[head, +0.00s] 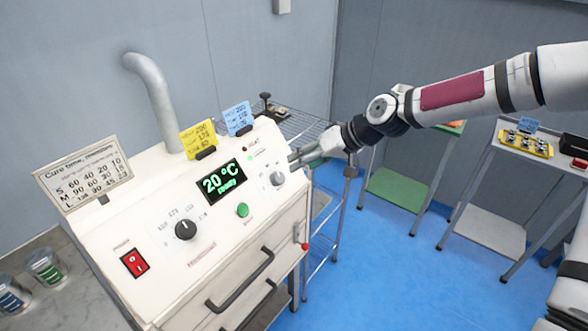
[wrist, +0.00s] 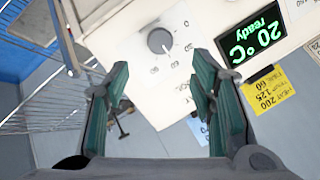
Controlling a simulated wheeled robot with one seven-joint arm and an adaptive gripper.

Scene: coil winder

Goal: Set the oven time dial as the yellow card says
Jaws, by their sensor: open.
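The time dial (head: 277,178) is a small grey knob at the right of the white oven's sloped panel; in the wrist view the knob (wrist: 160,41) sits beyond my fingertips. Small numbers ring it; its exact setting is hard to read. The yellow card (head: 198,138) stands clipped on the oven's top edge; it also shows upside down in the wrist view (wrist: 270,92), with 200 on top, a blurred middle number and 60 at the bottom. My gripper (head: 296,158) is open and empty, just beside the dial, its fingers (wrist: 160,72) apart and not touching it.
A blue card (head: 238,117) stands beside the yellow one. The display (head: 221,181) reads 20 °C ready. A larger black dial (head: 186,229), green button (head: 242,210) and red switch (head: 134,263) share the panel.

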